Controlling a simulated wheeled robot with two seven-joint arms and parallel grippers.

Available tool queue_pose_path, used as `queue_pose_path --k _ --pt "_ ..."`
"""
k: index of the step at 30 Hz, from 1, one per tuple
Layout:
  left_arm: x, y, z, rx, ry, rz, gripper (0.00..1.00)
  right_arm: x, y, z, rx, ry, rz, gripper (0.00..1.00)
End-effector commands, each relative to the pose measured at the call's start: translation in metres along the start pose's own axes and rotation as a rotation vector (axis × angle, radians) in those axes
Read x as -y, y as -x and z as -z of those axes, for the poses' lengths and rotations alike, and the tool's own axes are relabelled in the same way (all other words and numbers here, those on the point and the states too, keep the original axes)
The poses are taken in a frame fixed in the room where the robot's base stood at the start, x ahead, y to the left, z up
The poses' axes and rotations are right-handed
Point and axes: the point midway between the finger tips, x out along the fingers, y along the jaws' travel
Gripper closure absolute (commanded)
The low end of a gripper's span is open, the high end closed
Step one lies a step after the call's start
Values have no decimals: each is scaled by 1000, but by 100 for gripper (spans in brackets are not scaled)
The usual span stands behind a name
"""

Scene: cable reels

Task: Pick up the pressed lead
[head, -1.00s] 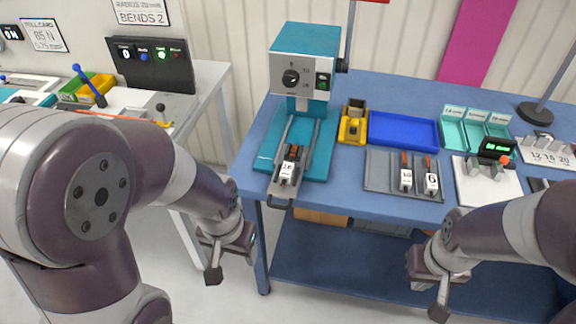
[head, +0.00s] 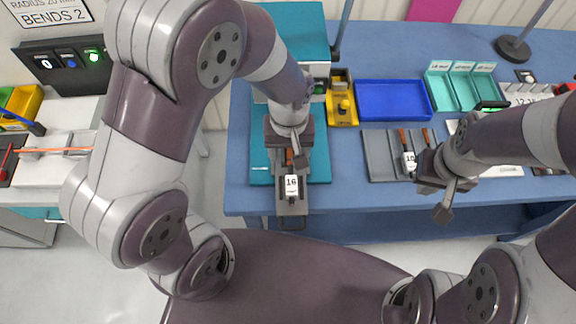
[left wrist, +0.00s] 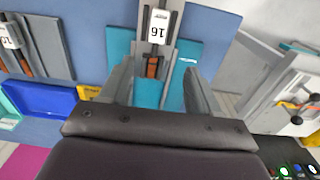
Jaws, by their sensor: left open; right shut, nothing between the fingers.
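The lead with a white tag marked 16 (head: 291,186) lies on the grey slide (head: 290,207) of the teal press (head: 290,30). In the left wrist view its tag (left wrist: 158,27) and orange-brown part (left wrist: 153,68) show. My left gripper (head: 289,150) is over the slide, just behind the tag, and hides part of the lead. In the left wrist view its open fingers (left wrist: 157,78) are on either side of the lead's line, with nothing held. Whether they touch the lead I cannot tell. My right gripper (head: 442,200) is shut and empty, at the table's front right.
A grey rack (head: 379,157) holds other tagged leads, one marked 10 (head: 409,161), partly behind my right arm. A yellow block (head: 341,107), blue tray (head: 392,100) and teal bins (head: 462,88) stand behind. A white bench (head: 50,173) is at left.

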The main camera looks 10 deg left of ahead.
Motion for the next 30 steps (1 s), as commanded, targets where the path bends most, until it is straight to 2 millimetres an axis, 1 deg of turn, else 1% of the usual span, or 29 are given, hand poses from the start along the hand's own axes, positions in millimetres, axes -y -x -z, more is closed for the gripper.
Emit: queue_pose_path --k 2,7,9,11,14,17,18,19,22,28,29,30 --pt "1 -12 -1 6 9 4 38 0 4 0 0 0 0 100" --pt "1 -51 -2 5 8 4 38 0 10 1 0 0 0 100" --pt "0 -62 -1 3 7 2 38 0 12 1 0 0 0 100" --pt "1 -69 -1 3 7 2 38 0 12 1 0 0 0 100" --pt "1 -80 -3 5 6 4 38 0 20 2 0 0 0 100" --pt "0 -99 -5 6 6 4 38 0 30 4 -1 0 0 100" --pt "0 -108 -5 5 6 3 38 0 29 4 -1 0 0 100" --pt "0 -113 -4 4 6 3 38 0 30 4 -1 0 0 100" --pt "0 -122 -4 2 6 1 38 0 30 4 0 0 0 100" --pt "-1 -124 -3 0 6 0 38 0 29 3 0 0 0 100" --pt "-1 -124 -4 0 6 0 48 0 29 3 0 0 0 100" --pt "-1 -124 -4 0 6 0 61 0 29 3 0 0 0 100"
